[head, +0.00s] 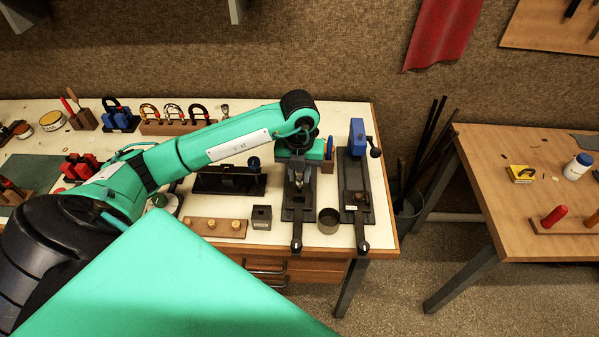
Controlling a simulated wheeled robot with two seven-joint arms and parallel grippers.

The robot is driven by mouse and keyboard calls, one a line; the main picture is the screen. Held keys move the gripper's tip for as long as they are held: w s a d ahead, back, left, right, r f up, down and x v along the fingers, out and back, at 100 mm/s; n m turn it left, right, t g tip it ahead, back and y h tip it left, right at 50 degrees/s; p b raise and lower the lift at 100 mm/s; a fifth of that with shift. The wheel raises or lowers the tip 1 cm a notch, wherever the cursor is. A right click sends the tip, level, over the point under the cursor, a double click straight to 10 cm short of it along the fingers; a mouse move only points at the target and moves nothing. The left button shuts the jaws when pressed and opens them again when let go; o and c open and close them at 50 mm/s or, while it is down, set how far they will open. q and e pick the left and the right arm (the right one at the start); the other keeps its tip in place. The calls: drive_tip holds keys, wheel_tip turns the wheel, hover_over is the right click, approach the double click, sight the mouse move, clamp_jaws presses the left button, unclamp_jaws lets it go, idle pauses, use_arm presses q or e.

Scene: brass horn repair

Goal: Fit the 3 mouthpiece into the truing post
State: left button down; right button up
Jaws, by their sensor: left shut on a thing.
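My left gripper (300,172) points down over the right part of the white-topped workbench. It is shut on a small metal piece that is mostly hidden by the fingers and the wrist; it looks like the mouthpiece, but I cannot read a number on it. Directly under the gripper is a dark metal fixture (297,214) with a lever toward the front edge. I cannot tell whether the held piece touches it. A similar fixture with a blue head (357,185) stands to its right. I cannot tell for sure which is the truing post. My right gripper is not in view.
A wooden strip with knobs (215,228) lies front left. A tool rack (175,127) stands behind my arm. A second table (520,190) is at the right, across a gap.

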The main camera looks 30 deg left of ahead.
sight(300, 182)
use_arm(q)
drive_tip(key=shift+f+b, duration=1.55)
drive_tip(key=shift+f, duration=0.25)
drive_tip(key=c, duration=1.1)
unclamp_jaws()
drive_tip(key=shift+r, duration=0.1)
wheel_tip(300, 182, up, 12)
drive_tip(key=shift+r+b, duration=0.15)
drive_tip(key=shift+b, duration=0.85)
drive_tip(key=shift+r, duration=0.7)
